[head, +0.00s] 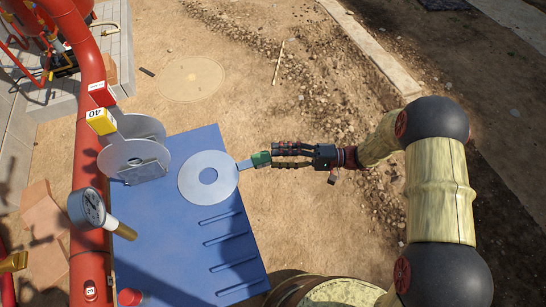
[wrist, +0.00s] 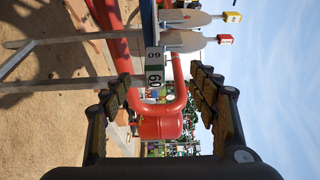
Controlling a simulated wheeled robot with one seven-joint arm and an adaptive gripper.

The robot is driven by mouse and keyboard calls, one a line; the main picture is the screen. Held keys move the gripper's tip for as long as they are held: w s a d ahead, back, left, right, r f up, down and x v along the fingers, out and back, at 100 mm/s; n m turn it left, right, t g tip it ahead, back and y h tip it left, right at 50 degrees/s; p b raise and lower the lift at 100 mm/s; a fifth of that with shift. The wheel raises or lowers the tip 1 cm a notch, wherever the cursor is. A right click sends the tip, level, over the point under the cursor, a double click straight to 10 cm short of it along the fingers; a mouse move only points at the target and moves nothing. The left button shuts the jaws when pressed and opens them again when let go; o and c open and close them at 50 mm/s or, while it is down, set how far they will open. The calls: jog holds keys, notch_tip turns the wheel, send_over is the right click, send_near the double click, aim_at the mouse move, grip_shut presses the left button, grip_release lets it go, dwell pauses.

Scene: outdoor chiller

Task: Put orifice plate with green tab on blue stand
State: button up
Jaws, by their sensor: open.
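The orifice plate with green tab (head: 194,185) is a grey disc with a centre hole. It appears to lie flat on the blue stand (head: 180,245), near its upper right edge. Its green tab (head: 261,158) sticks out past that edge to the right. My gripper (head: 275,158) is at the tab from the right. In the wrist view my gripper (wrist: 162,90) is open, with one finger on each side of the tab (wrist: 154,62), which is marked 60, and gaps show beside it. The disc itself is hidden behind the tab in that view.
Two upright plates, with a yellow tab (head: 101,121) and a red tab (head: 102,93), stand at the stand's left side. A red pipe (head: 90,170) with a gauge (head: 87,208) runs along the left. The stand's front has several empty slots. Open dirt lies right.

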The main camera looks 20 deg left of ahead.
jog(key=shift+v, duration=2.25)
jog(key=v, duration=1.2)
